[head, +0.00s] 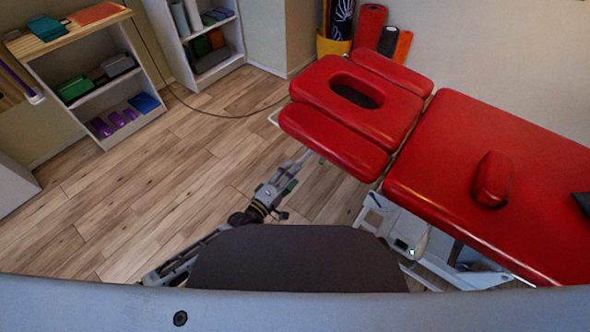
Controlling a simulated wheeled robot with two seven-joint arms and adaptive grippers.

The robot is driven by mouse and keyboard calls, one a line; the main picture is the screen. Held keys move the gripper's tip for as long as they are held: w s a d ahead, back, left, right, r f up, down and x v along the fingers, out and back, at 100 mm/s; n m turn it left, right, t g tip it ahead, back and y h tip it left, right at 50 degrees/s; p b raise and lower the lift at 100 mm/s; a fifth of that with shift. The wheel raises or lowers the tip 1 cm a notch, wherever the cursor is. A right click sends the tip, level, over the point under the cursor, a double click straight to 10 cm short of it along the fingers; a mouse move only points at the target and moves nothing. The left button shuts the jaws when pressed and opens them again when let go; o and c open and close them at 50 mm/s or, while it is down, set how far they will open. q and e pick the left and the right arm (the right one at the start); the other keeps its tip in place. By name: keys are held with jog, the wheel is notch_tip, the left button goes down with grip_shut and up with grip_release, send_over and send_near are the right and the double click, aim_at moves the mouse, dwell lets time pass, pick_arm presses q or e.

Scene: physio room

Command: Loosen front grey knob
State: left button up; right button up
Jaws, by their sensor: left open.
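The red treatment table has a headrest section (380,101) with an oval face hole and a long main section (480,160). I cannot make out a grey knob; the underside of the headrest is hidden from above. My left gripper (301,160) is open, low at the near left edge of the headrest's front pad (332,140). Its fingertips are close to or partly under that pad; I cannot tell whether they touch anything. My right gripper is not in view.
The table's white frame (400,232) stands below its near side. A wooden-topped shelf (95,85) and a white shelf (200,40) stand at the left and back. A yellow bin (332,45) stands behind the headrest. A cable (215,112) crosses the wooden floor (150,190), which is otherwise clear.

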pick_arm(q)
jog(key=v, duration=0.7)
jog(key=shift+s+a, duration=0.2)
jog(key=shift+s, duration=0.1)
